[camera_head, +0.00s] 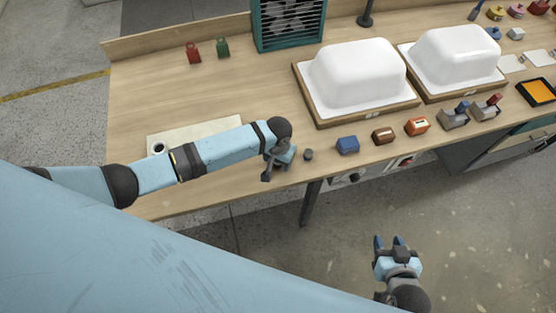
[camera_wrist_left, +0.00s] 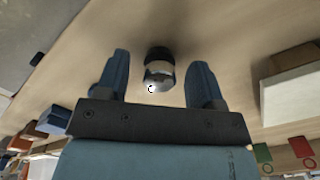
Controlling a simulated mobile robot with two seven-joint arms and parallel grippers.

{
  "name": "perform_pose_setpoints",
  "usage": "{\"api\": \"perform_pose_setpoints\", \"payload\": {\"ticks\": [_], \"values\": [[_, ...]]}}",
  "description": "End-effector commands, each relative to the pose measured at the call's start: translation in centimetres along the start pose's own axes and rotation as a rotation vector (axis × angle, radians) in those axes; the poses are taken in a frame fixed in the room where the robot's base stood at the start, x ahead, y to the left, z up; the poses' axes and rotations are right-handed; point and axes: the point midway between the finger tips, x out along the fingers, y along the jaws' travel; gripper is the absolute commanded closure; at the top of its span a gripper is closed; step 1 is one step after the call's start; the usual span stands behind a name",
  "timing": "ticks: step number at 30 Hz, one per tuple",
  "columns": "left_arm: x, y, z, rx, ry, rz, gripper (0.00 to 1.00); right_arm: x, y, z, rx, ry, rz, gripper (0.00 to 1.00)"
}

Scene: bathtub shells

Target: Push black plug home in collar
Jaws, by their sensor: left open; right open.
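A small dark cylinder (camera_head: 308,155), which looks like the black plug, stands on the bench near its front edge. My left gripper (camera_head: 281,165) is just left of it. In the left wrist view a short dark-and-shiny cylinder (camera_wrist_left: 158,70) shows between the open fingers of my left gripper (camera_wrist_left: 158,78), with gaps on both sides; I cannot tell for certain that it is the same piece. A dark ring with a pale middle (camera_head: 158,147), possibly the collar, lies on the pale sheet behind my left arm. My right gripper (camera_head: 388,241) is open and empty over the floor.
A blue block (camera_head: 347,145), a brown block (camera_head: 383,135) and an orange block (camera_head: 418,126) line the front edge. Red (camera_head: 194,53) and green (camera_head: 222,47) tags stand back left.

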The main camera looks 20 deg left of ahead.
Motion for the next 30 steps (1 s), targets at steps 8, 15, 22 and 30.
{"api": "perform_pose_setpoints", "payload": {"ticks": [8,15,22,30], "values": [[0.1,0.0,0.0,0.0,0.001,0.0,0.47,0.0,0.0,0.1,0.0,-0.002,0.001,0.57],[0.1,0.0,0.0,0.0,0.0,0.0,0.91,0.0,0.0,0.1,0.001,-0.002,0.001,0.57],[0.1,0.0,0.0,0.0,0.0,0.0,0.91,0.0,0.0,0.1,0.001,-0.002,0.001,0.57],[-1.1,0.0,0.0,0.0,0.001,0.001,0.91,0.0,0.0,0.2,0.001,-0.002,0.001,0.57]]}}
